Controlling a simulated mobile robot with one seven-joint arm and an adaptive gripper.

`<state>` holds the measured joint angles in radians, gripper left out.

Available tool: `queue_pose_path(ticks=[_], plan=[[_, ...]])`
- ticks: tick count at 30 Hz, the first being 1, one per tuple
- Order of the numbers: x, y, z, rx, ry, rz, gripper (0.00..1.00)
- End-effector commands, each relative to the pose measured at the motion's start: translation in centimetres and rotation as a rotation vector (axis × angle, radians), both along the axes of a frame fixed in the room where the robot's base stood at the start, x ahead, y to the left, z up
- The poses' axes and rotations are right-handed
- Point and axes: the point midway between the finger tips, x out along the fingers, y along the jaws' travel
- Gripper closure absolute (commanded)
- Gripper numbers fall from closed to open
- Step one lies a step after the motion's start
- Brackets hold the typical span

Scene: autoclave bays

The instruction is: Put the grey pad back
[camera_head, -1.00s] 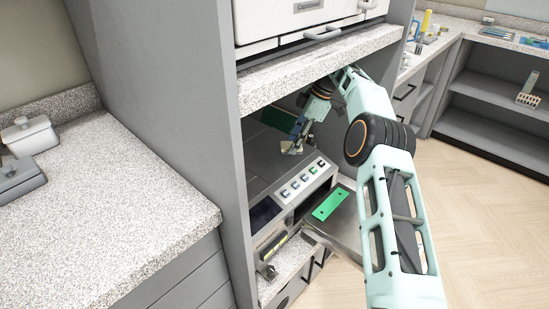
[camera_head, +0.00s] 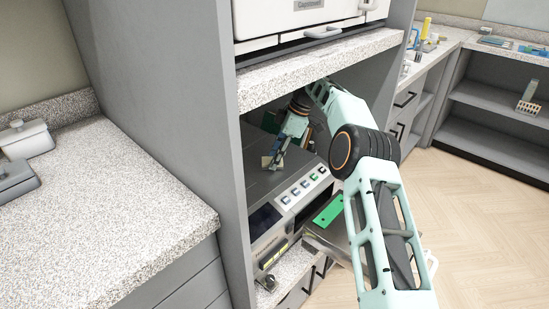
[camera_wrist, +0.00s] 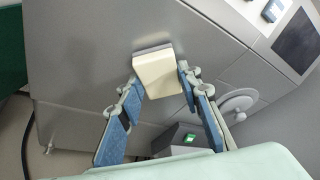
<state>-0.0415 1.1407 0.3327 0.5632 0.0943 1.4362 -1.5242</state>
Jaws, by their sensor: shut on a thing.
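My gripper (camera_wrist: 160,78) is shut on a small cream block with a grey layer along its far edge (camera_wrist: 157,72), seemingly the grey pad. Its two blue-padded fingers grip it from either side. The pad shows small and beige in the head view (camera_head: 265,161), where my gripper (camera_head: 273,160) hangs in the bay above the grey machine's top (camera_head: 265,178). In the wrist view the machine's plain grey surface (camera_wrist: 85,55) lies behind the pad; I cannot tell whether they touch.
The machine has a front panel with several buttons (camera_head: 302,189). A green plate (camera_head: 328,210) lies on a metal surface (camera_head: 345,232) at its right. The bay's granite shelf (camera_head: 315,65) is overhead and its grey side wall (camera_head: 165,100) stands left. The left counter (camera_head: 110,220) has clear room.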

Motion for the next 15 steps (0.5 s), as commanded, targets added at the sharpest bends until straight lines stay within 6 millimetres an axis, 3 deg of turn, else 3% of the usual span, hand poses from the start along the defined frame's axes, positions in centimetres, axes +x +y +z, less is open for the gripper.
queue_pose_path(ticks=[2, 3, 6, 15], plan=[[-0.03, -0.02, -0.30, 0.000, 0.001, -0.001, 0.87], [-0.02, -0.02, -0.24, 0.000, 0.001, 0.000, 0.63], [-0.02, -0.02, -0.24, 0.000, 0.001, 0.000, 0.52], [-0.01, -0.01, -0.16, 0.000, 0.001, 0.000, 0.50]])
